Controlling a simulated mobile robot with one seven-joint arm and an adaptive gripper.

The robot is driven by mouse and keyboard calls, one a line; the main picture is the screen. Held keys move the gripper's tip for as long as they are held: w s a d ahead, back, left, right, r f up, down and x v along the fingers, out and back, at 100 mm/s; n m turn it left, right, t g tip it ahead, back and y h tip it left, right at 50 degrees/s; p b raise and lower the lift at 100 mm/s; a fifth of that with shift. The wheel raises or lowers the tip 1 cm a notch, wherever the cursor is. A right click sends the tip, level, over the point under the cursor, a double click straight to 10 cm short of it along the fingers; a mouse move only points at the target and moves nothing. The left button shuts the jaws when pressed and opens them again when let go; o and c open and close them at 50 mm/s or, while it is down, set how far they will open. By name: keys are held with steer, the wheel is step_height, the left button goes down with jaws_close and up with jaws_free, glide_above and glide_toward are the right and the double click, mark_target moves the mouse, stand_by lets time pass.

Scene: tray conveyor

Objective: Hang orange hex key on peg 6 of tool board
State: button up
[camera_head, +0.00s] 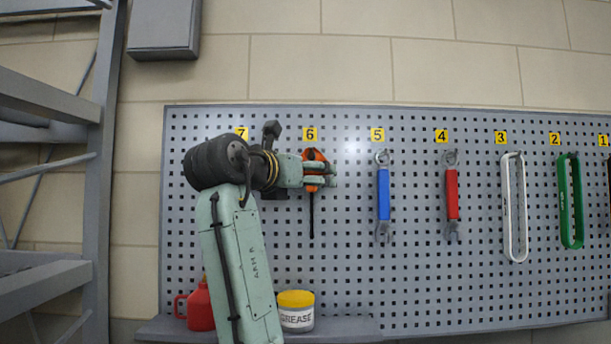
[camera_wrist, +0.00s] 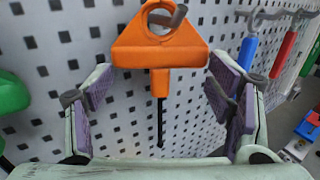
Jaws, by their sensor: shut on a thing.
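The orange hex key (camera_head: 316,155) hangs upright, shaft down, in front of the tool board (camera_head: 350,270) just below the yellow label 6 (camera_head: 310,134). In the wrist view, the orange hex key (camera_wrist: 160,56) has a wide handle with an eye at its top. A grey peg (camera_wrist: 180,15) shows in that eye and seems to pass through it. My gripper (camera_head: 322,175) is shut on the handle; in the wrist view its purple-padded fingers (camera_wrist: 163,80) sit at the handle's two sides. The dark shaft points down, close to the board.
A blue wrench (camera_head: 383,195), red wrench (camera_head: 452,194), white loop (camera_head: 514,210) and green loop (camera_head: 570,200) hang to the right. A grease jar (camera_head: 296,312) and red can (camera_head: 200,308) stand on the ledge below. A green thing (camera_wrist: 12,95) shows at left. My arm hides peg 7.

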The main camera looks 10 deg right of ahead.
stand_by(0.4)
steer(key=o, duration=1.4)
steer(key=v, duration=1.2)
